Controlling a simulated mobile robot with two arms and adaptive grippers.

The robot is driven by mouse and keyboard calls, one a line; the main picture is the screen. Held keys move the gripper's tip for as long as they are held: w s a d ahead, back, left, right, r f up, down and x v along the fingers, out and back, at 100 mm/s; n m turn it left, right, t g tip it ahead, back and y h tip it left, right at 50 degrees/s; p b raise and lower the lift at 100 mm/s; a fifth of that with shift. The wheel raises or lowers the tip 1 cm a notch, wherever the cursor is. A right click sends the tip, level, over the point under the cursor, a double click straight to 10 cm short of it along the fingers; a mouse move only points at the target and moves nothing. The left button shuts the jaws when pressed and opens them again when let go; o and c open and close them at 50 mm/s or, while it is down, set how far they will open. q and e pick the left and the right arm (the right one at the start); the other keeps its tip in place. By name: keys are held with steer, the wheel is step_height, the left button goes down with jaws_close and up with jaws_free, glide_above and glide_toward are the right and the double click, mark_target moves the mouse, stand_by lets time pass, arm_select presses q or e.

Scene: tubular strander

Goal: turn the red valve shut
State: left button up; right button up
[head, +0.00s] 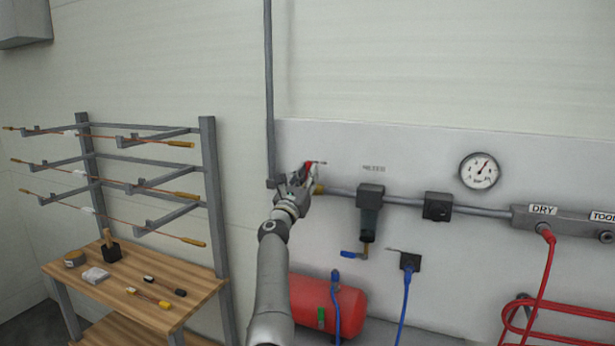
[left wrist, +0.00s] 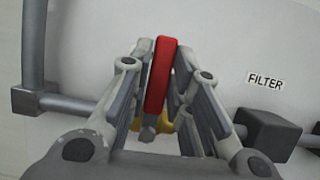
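The red valve (head: 308,166) sits on the grey wall pipe, left of the filter; my left gripper partly hides it in the head view. My left gripper (head: 303,178) is at the valve, reaching up from below. In the left wrist view the red lever (left wrist: 161,75) stands nearly upright in the picture, with yellow brass below it. The fingers of my left gripper (left wrist: 162,70) lie on both sides of the lever, close against it, and look shut on it. My right gripper is out of view.
The filter (head: 370,205) and a black block (head: 437,206) sit on the pipe to the right, with a gauge (head: 479,170) above. A red tank (head: 325,305) is below. A wooden bench (head: 190,290) with a rod rack stands at left.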

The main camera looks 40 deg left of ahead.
arm_select(q)
steer(key=o, duration=0.3)
steer(key=shift+s, duration=0.1)
steer(key=v, duration=1.1)
steer(key=shift+s+d+f, duration=0.1)
steer(key=shift+s+f, duration=0.05)
steer(key=shift+s, duration=0.25)
